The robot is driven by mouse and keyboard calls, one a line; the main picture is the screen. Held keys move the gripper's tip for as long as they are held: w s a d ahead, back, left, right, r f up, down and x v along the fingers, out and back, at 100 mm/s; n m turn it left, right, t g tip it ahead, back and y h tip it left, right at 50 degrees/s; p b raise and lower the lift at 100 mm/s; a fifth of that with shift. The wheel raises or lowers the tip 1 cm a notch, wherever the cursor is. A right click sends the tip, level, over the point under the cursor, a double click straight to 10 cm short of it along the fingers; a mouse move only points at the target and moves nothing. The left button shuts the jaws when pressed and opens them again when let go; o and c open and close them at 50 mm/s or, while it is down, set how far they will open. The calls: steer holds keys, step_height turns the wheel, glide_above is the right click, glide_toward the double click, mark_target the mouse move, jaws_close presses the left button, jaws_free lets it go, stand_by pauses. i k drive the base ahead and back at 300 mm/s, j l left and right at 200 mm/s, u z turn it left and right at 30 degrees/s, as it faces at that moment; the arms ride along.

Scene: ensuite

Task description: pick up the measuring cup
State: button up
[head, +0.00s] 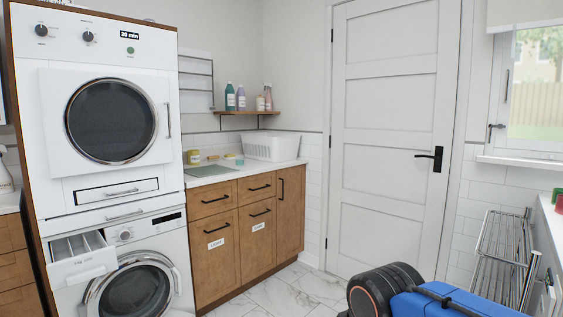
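I cannot make out a measuring cup in the head view. Small items stand on the wooden cabinet's white counter (222,180): a yellow jar (193,157) and low coloured pieces (234,159) behind a flat green mat (209,171). They are too small to identify surely. My gripper is not in view; black and blue parts that look like my arm show at the bottom right.
A stacked dryer (110,120) and washer (140,285) stand at left, the washer's detergent drawer (80,258) pulled out. A white basket (271,147) sits on the counter under a bottle shelf (247,113). A closed white door (390,140) and metal rack (500,250) are at right. Marble floor (285,290) is clear.

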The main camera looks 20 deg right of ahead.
mark_target(239, 157)
steer(key=i+l+z, duration=0.1)
steer(key=i+z, duration=0.3)
steer(key=i, duration=0.4)
steer(key=i+j+z, duration=0.15)
steer(key=i+z, duration=0.25)
steer(key=i, duration=0.45)
